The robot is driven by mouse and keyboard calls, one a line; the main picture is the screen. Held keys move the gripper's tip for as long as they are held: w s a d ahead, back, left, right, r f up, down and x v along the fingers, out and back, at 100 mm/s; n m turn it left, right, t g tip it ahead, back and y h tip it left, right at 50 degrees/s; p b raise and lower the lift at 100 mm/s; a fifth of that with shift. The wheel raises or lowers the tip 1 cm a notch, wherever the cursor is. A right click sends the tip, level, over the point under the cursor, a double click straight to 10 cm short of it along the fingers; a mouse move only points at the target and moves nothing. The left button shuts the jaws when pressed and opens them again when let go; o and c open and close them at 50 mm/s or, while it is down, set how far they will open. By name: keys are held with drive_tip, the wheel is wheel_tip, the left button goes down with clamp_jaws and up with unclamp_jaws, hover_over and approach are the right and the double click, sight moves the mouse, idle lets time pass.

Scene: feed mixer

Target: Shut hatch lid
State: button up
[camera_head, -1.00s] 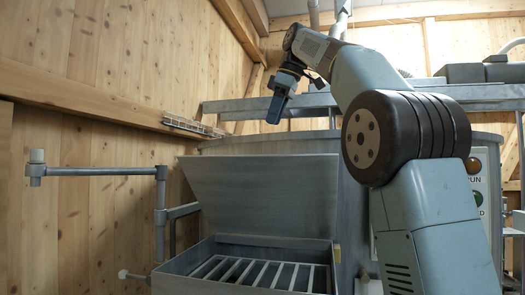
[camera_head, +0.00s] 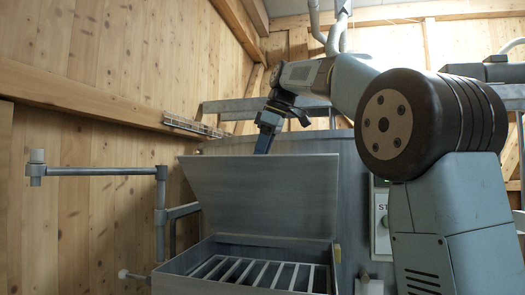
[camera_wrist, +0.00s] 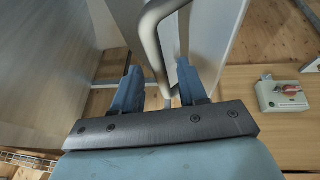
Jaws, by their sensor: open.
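The hatch lid (camera_head: 262,195) is a grey metal plate, standing raised and tilted back above the open hatch box (camera_head: 180,279). In the wrist view the lid (camera_wrist: 215,45) is a pale panel seen nearly edge-on. A bent grey bar handle (camera_wrist: 150,35) appears beside it and runs down between my fingers. My gripper (camera_head: 264,143) points down at the lid's top edge, its tips partly hidden behind it. In the wrist view my gripper (camera_wrist: 158,72) is open, with one blue finger on each side of the handle's lower part. I cannot tell whether they touch.
A slatted grate (camera_head: 262,272) lies inside the open box. A pipe arm (camera_head: 100,171) stands at the left by the wooden wall. A control panel (camera_head: 381,220) is partly hidden behind my arm. A grey box with a red switch (camera_wrist: 284,94) shows at right in the wrist view.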

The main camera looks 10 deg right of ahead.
clamp_jaws()
idle(0.3)
idle(0.3)
